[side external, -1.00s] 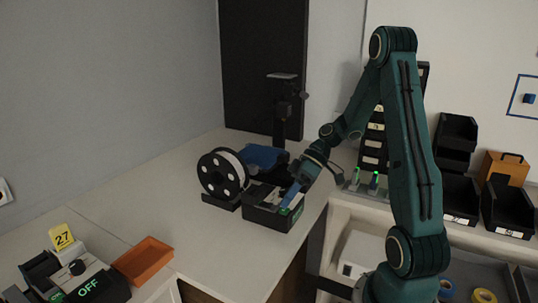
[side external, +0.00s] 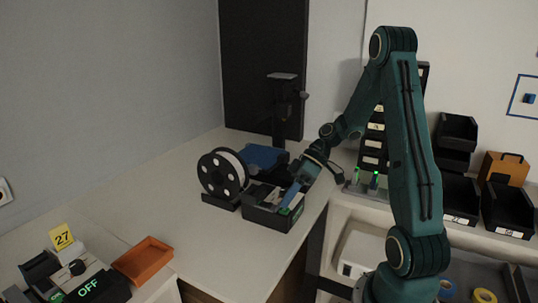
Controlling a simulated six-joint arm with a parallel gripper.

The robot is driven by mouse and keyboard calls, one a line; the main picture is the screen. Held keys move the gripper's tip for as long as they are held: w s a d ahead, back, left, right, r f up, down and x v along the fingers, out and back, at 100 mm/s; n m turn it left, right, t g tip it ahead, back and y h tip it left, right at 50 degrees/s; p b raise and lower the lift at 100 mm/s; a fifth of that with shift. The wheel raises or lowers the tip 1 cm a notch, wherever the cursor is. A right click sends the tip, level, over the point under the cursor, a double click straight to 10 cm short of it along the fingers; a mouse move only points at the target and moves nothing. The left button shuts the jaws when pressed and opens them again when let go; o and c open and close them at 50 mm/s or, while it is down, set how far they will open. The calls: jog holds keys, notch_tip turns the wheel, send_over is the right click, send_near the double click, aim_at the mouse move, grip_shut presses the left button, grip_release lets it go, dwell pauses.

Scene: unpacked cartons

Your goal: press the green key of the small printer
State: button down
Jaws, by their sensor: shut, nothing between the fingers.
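A low black box-like device (side external: 270,221) stands near the right edge of the light counter. It looks like the small printer, but its details are too small to be sure. A small green patch (side external: 284,211), apparently its key, shows on its upper front edge. My gripper (side external: 287,205) points down and left over the device, with its blue fingers shut and empty. The fingertips are at or just above the green patch. I cannot tell whether they touch it, and they hide part of the device's top.
A black-flanged spool (side external: 222,174) stands close left of the device, with a blue item (side external: 262,157) and dark stand (side external: 283,105) behind. At lower left are an orange tray (side external: 143,260), a yellow "27" tag (side external: 61,237) and an "OFF" display (side external: 89,288). The middle counter is clear.

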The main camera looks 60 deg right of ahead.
aim_at(288, 207)
jog(key=shift+r, duration=0.7)
jog(key=shift+r, duration=0.15)
jog(key=shift+r, duration=2.35)
jog(key=shift+a+r+h, duration=0.3)
jog(key=shift+a, duration=0.3)
jog(key=s+a+r+m+g+h, duration=0.1)
jog(key=s+a+r+h, duration=0.25)
jog(key=a, duration=0.55)
jog(key=s+a+r+m+t+h, duration=0.2)
jog(key=s+a+r+m+h, duration=0.1)
jog(key=s, duration=0.6)
jog(key=shift+r+t+h, duration=0.4)
jog(key=shift+r+h, duration=0.25)
jog(key=shift+r, duration=0.15)
